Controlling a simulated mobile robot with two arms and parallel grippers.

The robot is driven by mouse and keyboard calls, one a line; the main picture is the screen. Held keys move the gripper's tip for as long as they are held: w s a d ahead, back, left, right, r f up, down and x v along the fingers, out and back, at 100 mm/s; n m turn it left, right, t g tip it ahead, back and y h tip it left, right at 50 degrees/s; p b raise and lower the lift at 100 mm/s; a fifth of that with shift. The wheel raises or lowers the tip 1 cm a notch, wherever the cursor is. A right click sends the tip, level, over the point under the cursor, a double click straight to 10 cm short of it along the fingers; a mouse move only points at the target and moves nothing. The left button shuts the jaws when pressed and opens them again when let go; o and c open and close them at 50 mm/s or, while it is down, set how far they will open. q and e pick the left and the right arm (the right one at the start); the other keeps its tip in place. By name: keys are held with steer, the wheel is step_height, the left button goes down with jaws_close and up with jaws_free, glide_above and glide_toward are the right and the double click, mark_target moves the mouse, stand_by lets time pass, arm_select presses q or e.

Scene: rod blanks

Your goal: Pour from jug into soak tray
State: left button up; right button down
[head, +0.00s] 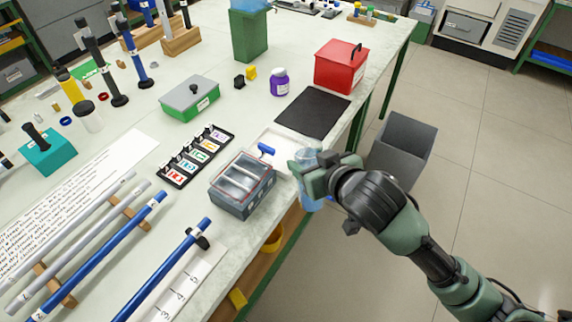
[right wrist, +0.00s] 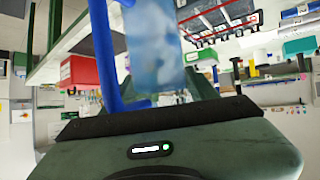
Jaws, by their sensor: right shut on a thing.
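My right gripper (head: 322,172) is shut on a translucent light-blue jug (head: 309,158), just off the table's right edge. The gripper hides much of the jug in the head view, so its exact tilt is hard to tell. In the right wrist view the jug (right wrist: 155,50) fills the upper middle, with its blue handle (right wrist: 104,45) at the jaws. A shallow white tray (head: 287,137), which looks like the soak tray, lies on the table just left of the jug. A small blue T-shaped piece (head: 266,149) is at it. My left gripper is not in view.
A grey box with clear lid (head: 243,184) stands close to the white tray. A black mat (head: 313,111) and red box (head: 341,66) lie beyond. A grey bin (head: 403,145) stands on the floor to the right. Long rods (head: 100,255) cover the near left.

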arm_select(q)
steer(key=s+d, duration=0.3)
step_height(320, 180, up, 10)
steer(key=p, duration=1)
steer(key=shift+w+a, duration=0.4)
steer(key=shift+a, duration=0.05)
arm_select(e)
steer(key=w+a+f+n+g, duration=0.1)
steer(key=a, duration=0.4)
steer(key=w+a+f+n+g+h, duration=0.1)
steer(key=w+a, duration=0.1)
steer(key=a, duration=0.3)
steer(key=shift+w+f+n+g, duration=0.25)
steer(key=shift+f+n+g, duration=0.05)
steer(key=shift+f+g, duration=0.1)
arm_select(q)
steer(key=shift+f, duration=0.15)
arm_select(e)
steer(key=shift+d, duration=0.1)
